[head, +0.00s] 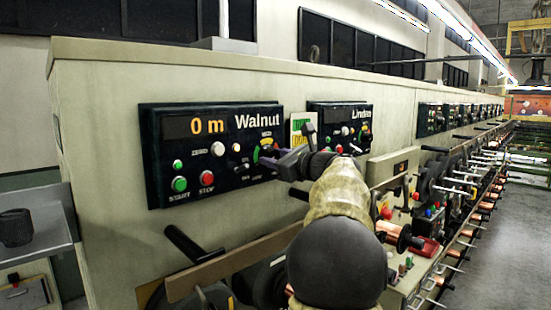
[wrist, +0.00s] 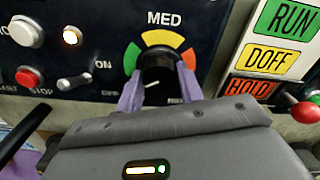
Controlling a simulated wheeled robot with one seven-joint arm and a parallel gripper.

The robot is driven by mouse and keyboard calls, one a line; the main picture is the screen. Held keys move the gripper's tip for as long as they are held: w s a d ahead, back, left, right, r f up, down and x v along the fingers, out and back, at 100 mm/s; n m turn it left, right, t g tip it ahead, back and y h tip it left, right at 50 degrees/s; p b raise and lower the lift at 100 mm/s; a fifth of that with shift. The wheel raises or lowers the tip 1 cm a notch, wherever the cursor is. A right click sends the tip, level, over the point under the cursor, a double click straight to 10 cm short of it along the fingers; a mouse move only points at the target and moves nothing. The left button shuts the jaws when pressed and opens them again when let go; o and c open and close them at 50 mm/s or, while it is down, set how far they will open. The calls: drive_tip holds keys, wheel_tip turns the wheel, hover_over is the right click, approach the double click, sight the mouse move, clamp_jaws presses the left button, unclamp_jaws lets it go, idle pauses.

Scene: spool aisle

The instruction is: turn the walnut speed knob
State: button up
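The Walnut panel (head: 215,150) is dark, with a "0 m" display at the upper left. Its black speed knob (wrist: 158,62) sits under a green, yellow and orange arc marked MED at the top. My gripper (wrist: 160,80) has its two purple fingers on either side of the knob, apparently touching its sides. A short white mark shows at the knob's lower left, toward the OFF lettering. In the head view my gripper (head: 277,163) is at the panel's right side, and my arm and fingers hide most of the knob.
A toggle switch (wrist: 74,81) and a lit amber lamp (wrist: 72,37) lie left of the knob. RUN, DOFF and HOLD plates (wrist: 270,55) and a red ball-ended lever (wrist: 305,112) are to the right. The Linden panel (head: 342,128) is farther along the machine.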

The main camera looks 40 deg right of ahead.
drive_tip(key=shift+m, duration=0.4)
drive_tip(key=m+b, duration=0.1)
drive_tip(key=m, duration=0.3)
drive_tip(key=shift+a, duration=0.1)
drive_tip(key=m+p, duration=0.1)
drive_tip(key=m, duration=0.5)
drive_tip(key=shift+m, duration=0.3)
drive_tip(key=m+p, duration=0.2)
drive_tip(key=m, duration=0.4)
drive_tip(key=shift+r+p, duration=0.15)
drive_tip(key=shift+p, duration=0.2)
drive_tip(key=m+p, duration=0.2)
drive_tip(key=m, duration=0.2)
drive_tip(key=shift+m, duration=0.3)
drive_tip(key=shift+m+p, duration=0.65)
drive_tip(key=shift+m, duration=0.25)
drive_tip(key=shift+f, duration=0.2)
drive_tip(key=o, duration=1)
